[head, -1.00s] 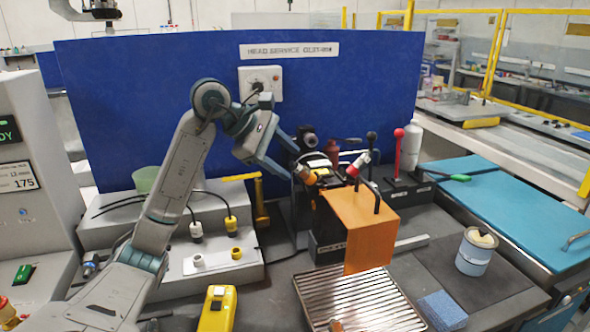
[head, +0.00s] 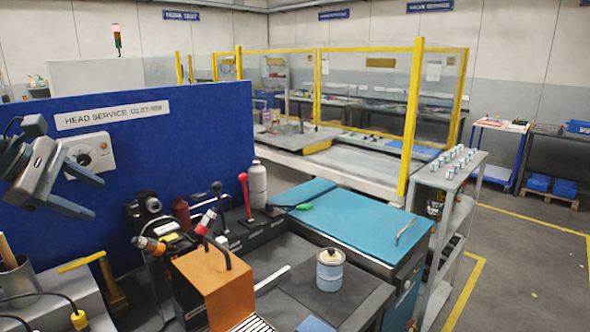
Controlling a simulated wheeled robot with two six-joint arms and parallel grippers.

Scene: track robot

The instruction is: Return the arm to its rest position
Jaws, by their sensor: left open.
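My left gripper (head: 97,199) is at the left edge of the head view, in front of the blue panel (head: 190,140). Its two fingers are spread with nothing between them. It is raised, apart from the bench things, and partly overlaps the white dial box (head: 92,150) in the picture. Only the wrist end of my left arm shows; the rest is outside the frame. My right gripper is not in view.
A teal-topped cabinet (head: 345,225) and a grey cart (head: 450,200) are further right.

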